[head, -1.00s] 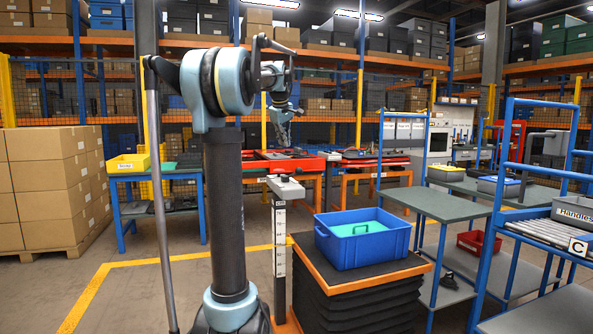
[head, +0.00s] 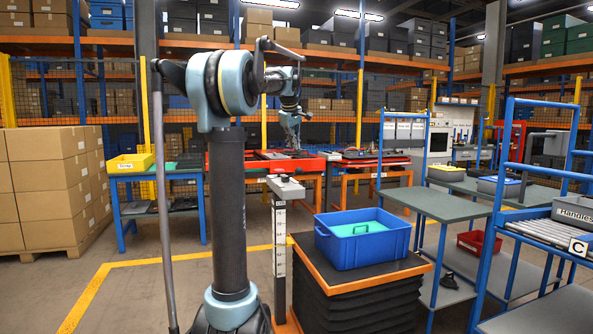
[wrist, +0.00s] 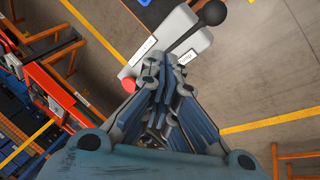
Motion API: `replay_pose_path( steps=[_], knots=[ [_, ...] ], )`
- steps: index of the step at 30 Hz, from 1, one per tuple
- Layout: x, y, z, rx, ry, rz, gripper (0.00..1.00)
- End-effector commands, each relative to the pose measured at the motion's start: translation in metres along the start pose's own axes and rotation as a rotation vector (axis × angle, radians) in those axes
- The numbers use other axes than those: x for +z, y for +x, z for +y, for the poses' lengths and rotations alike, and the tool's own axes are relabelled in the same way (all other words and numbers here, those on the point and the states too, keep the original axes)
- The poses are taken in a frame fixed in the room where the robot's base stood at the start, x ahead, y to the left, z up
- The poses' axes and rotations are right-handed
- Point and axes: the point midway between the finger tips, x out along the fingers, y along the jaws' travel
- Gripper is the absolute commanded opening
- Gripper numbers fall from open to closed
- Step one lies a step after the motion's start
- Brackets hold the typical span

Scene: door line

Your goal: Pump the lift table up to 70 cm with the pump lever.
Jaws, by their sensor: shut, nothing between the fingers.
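The lift table (head: 345,284) has an orange-edged top on black bellows and carries a blue crate (head: 360,250) with green contents. A post with a white scale (head: 279,240) stands at its left, topped by a grey pump head (head: 286,188). In the wrist view the pump head (wrist: 180,28) shows labels, a red button (wrist: 128,84) and the pump lever (wrist: 212,12), a dark rod with a black ball knob. My gripper (head: 296,148) is shut and empty above the pump head. The wrist view also shows my gripper (wrist: 155,72), apart from the knob. The scale reading is too small to tell.
Stacked cartons (head: 50,190) fill the left. Workbenches with red trays (head: 265,162) stand behind. Floor at front left is clear.

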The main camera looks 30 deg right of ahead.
Motion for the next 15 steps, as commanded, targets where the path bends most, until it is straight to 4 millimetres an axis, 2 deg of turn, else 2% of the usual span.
replay_pose_path(
  steps=[9,15],
  knots=[
    [0.019,0.026,-0.019,0.000,0.000,0.000,0.00],
    [0.027,0.037,-0.027,0.000,0.001,0.000,0.00]
  ],
)
